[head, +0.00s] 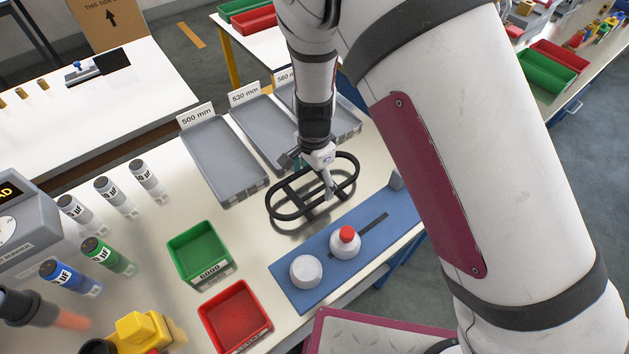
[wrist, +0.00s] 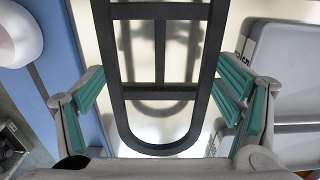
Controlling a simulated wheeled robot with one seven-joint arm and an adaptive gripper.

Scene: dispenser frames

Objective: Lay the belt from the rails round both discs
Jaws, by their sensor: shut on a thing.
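The black belt (head: 276,211) is a long oval loop with crossbars inside, and it hangs level above the table. My gripper (head: 313,180) is shut across its long sides. In the wrist view my gripper (wrist: 160,85) has its teal pads against the two sides of the belt (wrist: 158,150). Shadows below show the belt is clear of the table. Two white discs stand on a blue plate: a plain one (head: 306,272) and one with a red knob (head: 346,246). The belt is beside the plate, around neither disc. A disc edge shows in the wrist view (wrist: 18,38).
The blue plate (head: 290,294) has a dark slot. Grey trays marked 500 mm (head: 256,189), 530 mm and 560 mm stand behind the belt. A green bin (head: 199,251) and a red bin (head: 236,311) stand left of the plate. Several cylinders stand farther left.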

